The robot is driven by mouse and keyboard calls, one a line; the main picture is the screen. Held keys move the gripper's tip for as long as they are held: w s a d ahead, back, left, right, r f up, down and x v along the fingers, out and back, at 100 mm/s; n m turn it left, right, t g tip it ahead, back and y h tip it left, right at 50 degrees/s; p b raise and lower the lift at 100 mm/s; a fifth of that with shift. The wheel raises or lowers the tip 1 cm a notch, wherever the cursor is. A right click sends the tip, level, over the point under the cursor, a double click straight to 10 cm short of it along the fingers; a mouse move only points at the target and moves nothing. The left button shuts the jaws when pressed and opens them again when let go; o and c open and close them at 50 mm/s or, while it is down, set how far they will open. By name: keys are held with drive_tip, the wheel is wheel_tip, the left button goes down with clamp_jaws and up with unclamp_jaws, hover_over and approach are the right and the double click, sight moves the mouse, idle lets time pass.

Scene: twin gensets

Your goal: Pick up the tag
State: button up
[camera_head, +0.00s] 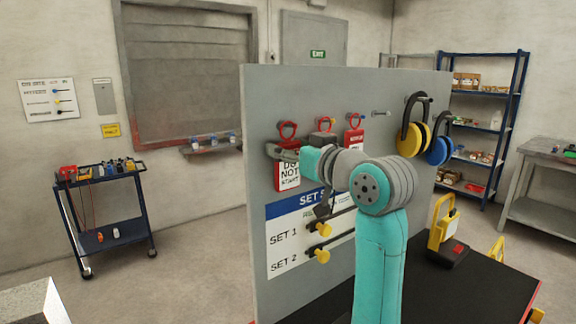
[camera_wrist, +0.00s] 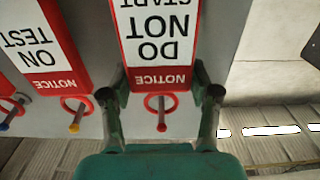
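A red and white "DO NOT START" tag (camera_head: 288,178) hangs by a red ring on a peg at the left of the grey upright board (camera_head: 262,90). In the wrist view the tag (camera_wrist: 158,40) appears upside down, with its ring (camera_wrist: 161,103) around the peg. My gripper (camera_wrist: 161,82) is open, one finger on each side of the tag's ring end. The fingertips are close to the tag's edges; whether they touch is unclear. In the head view my gripper (camera_head: 284,152) is at the tag's top and hides part of it.
An "ON TEST" tag (camera_wrist: 45,52) hangs beside it, with another red tag beyond. Yellow and blue ear defenders (camera_head: 412,138) hang farther right. Yellow-ended pegs (camera_head: 322,256) stick out of the board below. A tool trolley (camera_head: 105,205) stands at the left.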

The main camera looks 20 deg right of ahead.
drive_tip(key=shift+r, duration=0.15)
drive_tip(key=shift+r, duration=0.65)
drive_tip(key=v, duration=1.8)
drive_tip(key=shift+r, duration=0.7)
drive_tip(key=shift+s, duration=0.2)
